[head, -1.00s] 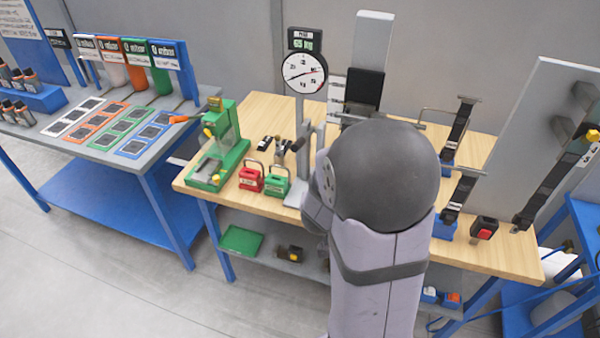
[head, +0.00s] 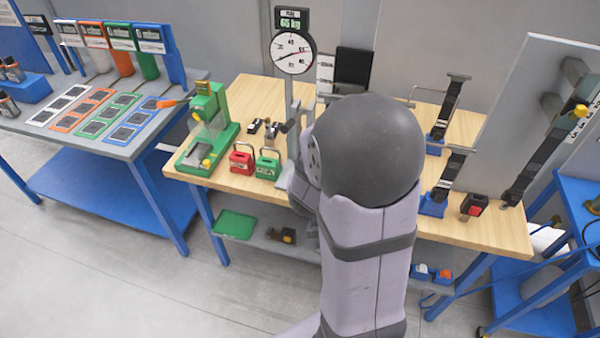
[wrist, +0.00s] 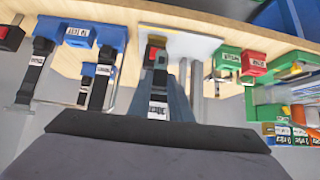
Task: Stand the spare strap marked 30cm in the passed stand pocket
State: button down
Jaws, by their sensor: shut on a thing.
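In the wrist view, which is upside down, a black strap (wrist: 158,82) with a red and yellow end and a white label sticks out from the dark edge of my gripper (wrist: 158,125). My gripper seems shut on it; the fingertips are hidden. In the head view, two blue stands (head: 433,203) (head: 434,147) hold upright black straps (head: 450,175) (head: 448,105). My arm hides my gripper there.
A dial gauge (head: 292,52) reading 65 kg stands on a column left of my arm. Red (head: 241,162) and green (head: 267,166) padlocks and a green device (head: 208,130) are farther left. A black and red buckle (head: 473,206) and a tall grey board (head: 540,110) are at right.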

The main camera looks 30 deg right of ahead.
jog(key=w+a+f+n+t+y+b, duration=0.1)
jog(key=w+a+f+n, duration=0.1)
jog(key=w+a+f, duration=0.5)
jog(key=w+a+f+n+t+y+b, duration=0.15)
jog(key=w+a, duration=0.25)
jog(key=a, duration=0.8)
jog(key=w+d+r+m+g+h, duration=0.2)
jog(key=w+d+r+m+h, duration=0.1)
jog(key=w+r, duration=0.2)
jog(key=shift+w+d+r+m, duration=0.15)
jog(key=shift+w+r+m, duration=0.05)
jog(key=shift+w+m, duration=0.15)
jog(key=shift+p, duration=0.65)
jog(key=w+d+f+p, duration=0.2)
jog(key=w+d+p, duration=0.2)
jog(key=w+d, duration=0.3)
jog(key=shift+w+d+f+p, duration=0.15)
jog(key=shift+w+d+p, duration=0.15)
jog(key=shift+w+d, duration=0.1)
